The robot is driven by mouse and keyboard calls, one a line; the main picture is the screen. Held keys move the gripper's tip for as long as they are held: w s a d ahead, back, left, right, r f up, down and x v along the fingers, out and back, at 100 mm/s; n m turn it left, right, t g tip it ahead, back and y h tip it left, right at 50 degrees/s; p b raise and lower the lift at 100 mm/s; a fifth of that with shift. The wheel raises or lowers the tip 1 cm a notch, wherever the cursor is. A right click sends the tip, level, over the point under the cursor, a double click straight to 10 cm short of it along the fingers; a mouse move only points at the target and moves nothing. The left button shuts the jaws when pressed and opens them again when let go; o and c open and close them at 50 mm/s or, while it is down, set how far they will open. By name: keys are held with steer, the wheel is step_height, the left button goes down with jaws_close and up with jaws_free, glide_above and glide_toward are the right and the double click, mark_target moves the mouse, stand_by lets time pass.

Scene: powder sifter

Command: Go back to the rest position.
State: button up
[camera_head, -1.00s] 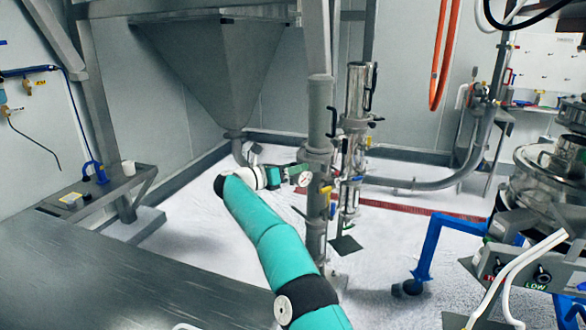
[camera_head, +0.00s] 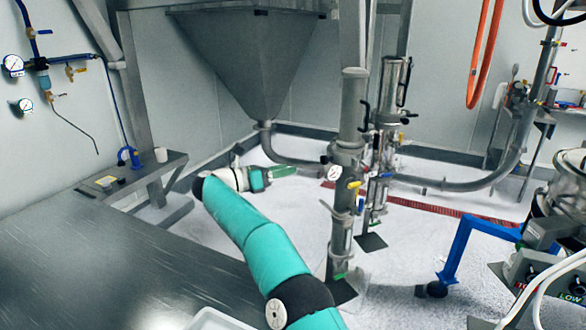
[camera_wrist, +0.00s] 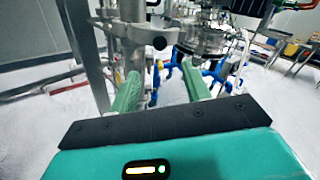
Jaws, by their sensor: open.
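My gripper (camera_head: 283,172) is at the end of my teal arm, in the middle of the head view, left of the vertical steel pipe (camera_head: 350,115). In the wrist view its two green fingers (camera_wrist: 160,90) stand wide apart with nothing between them. The fingertips point toward steel pipework and blue-legged equipment beyond them. I cannot see the fingers touching anything.
A grey steel table (camera_head: 120,265) fills the lower left, with a small shelf (camera_head: 140,175) behind it. A hopper (camera_head: 250,60) hangs at the back. The sifter machine (camera_head: 545,220) and a blue leg (camera_head: 462,245) stand at right. Pale floor lies between.

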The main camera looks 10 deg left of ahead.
steer(key=s+r+n+t+y, duration=0.2)
steer(key=r+n+t+y, duration=0.3)
steer(key=r+n+y, duration=0.65)
steer(key=s+r+n+t+y, duration=0.2)
steer(key=r+n+t+y, duration=0.45)
steer(key=r+n, duration=0.9)
steer(key=s+d+f+n+g+h, duration=0.1)
steer(key=s+d+f+n+g, duration=0.4)
steer(key=s+d+f, duration=0.5)
steer(key=s+d+f+n+g+h, duration=0.1)
steer(key=s+d+f+n+g, duration=0.4)
steer(key=s+d+f, duration=0.6)
steer(key=s+d+f+n+g+h, duration=0.1)
steer(key=s+d+f+n+g, duration=0.5)
steer(key=s, duration=1.3)
steer(key=d+f, duration=0.4)
steer(key=f, duration=0.1)
steer(key=shift+d+f, duration=0.25)
steer(key=shift+f, duration=0.05)
